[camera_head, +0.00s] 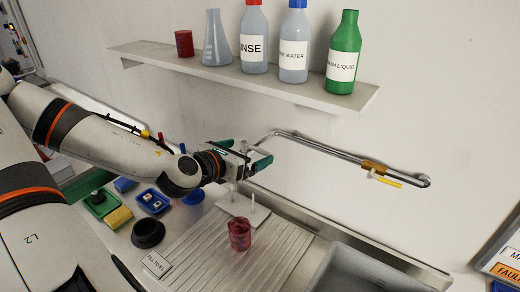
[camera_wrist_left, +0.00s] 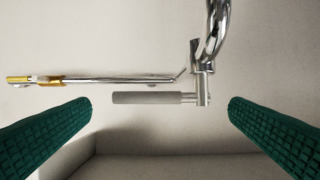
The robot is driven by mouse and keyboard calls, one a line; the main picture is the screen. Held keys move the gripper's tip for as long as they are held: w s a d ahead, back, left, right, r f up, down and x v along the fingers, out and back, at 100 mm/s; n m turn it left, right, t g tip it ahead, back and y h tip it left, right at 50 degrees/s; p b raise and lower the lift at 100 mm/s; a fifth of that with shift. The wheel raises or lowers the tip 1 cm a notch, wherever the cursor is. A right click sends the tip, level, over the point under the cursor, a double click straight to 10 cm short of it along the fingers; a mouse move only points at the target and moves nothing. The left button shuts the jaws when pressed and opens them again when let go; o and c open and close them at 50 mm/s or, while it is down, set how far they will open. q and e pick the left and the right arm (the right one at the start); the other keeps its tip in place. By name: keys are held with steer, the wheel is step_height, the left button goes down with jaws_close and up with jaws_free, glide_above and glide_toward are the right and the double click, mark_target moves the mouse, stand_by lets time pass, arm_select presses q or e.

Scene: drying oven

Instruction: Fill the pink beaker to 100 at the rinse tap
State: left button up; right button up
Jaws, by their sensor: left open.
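The pink beaker (camera_head: 240,235) stands upright on the ribbed drainboard (camera_head: 200,262), below my left gripper and apart from it. My left gripper (camera_head: 245,155) is open, its green fingers spread near the wall. In the left wrist view, a grey lever handle (camera_wrist_left: 150,98) on a chrome tap (camera_wrist_left: 211,40) lies between the two fingers (camera_wrist_left: 160,115), with gaps on both sides. A wall pipe with a yellow lever (camera_head: 388,180) runs to the right of the gripper; it also shows in the left wrist view (camera_wrist_left: 110,79). My right gripper is out of view.
A shelf (camera_head: 250,85) above holds a red cup (camera_head: 184,43), a flask (camera_head: 216,45) and several bottles. A sink basin (camera_head: 365,270) is at the lower right. A white stand with pegs (camera_head: 238,207) is behind the beaker. A black bowl (camera_head: 148,232) and small trays lie left.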

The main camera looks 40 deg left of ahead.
mark_target(255, 150)
arm_select(q)
steer(key=x, duration=0.4)
steer(key=shift+w+a+f+p, duration=0.1)
steer(key=shift+w+f+p, duration=0.1)
steer(key=shift+f+p, duration=0.1)
steer(key=shift+x, duration=1.15)
steer(key=shift+w+r, duration=0.1)
steer(key=shift+r, duration=0.05)
